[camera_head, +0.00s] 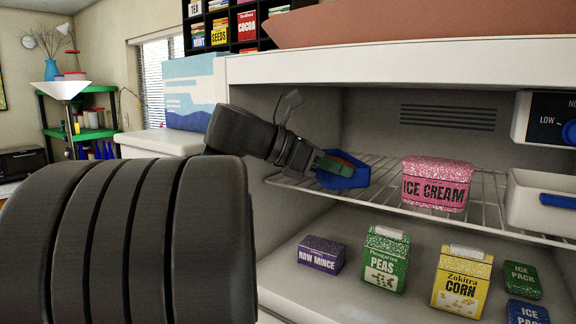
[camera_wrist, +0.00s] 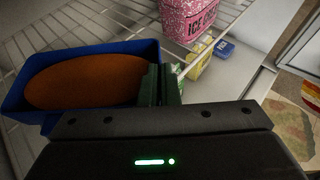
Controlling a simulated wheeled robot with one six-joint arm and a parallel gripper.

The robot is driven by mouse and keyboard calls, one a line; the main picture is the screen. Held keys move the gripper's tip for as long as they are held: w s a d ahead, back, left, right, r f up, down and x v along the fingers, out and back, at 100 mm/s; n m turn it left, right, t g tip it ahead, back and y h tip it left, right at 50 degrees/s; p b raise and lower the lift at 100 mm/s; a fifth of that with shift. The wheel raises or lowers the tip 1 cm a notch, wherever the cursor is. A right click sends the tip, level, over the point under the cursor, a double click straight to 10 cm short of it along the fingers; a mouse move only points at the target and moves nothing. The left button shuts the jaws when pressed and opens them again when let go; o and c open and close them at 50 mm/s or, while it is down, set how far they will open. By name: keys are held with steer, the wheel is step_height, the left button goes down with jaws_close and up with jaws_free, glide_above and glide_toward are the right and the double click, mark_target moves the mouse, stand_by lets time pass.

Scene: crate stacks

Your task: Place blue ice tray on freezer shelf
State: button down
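The blue ice tray (camera_wrist: 98,50) fills the left of the wrist view, with a brown-orange oval surface inside it. In the head view the blue tray (camera_head: 350,180) shows at my fingertips, over the left part of the wire freezer shelf (camera_head: 385,199). My gripper (camera_wrist: 162,84) has its green fingers close together at the tray's right end, shut on its wall. In the head view my gripper (camera_head: 338,163) reaches in from the left and hides part of the tray. I cannot tell whether the tray touches the wires.
A pink ice cream tub (camera_head: 437,186) stands on the shelf right of the tray. A white drawer (camera_head: 536,206) is farther right. Raw mince (camera_head: 320,254), peas (camera_head: 386,259), corn (camera_head: 461,281) and ice packs (camera_head: 521,279) stand below. Wires between tray and tub are bare.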

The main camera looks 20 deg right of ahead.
steer(key=shift+w+d+r, duration=0.1)
steer(key=shift+w+d, duration=0.05)
steer(key=shift+d, duration=0.15)
steer(key=shift+w+d+p, duration=0.65)
steer(key=shift+w+d, duration=0.3)
steer(key=shift+d, duration=0.2)
steer(key=shift+w+d+f, duration=0.1)
steer(key=shift+w+f, duration=0.05)
steer(key=shift+f, duration=0.7)
steer(key=shift+s, duration=0.2)
steer(key=c, duration=1.9)
jaws_free()
steer(key=shift+w+f, duration=0.1)
steer(key=shift+c, duration=0.2)
steer(key=shift+o, duration=1.3)
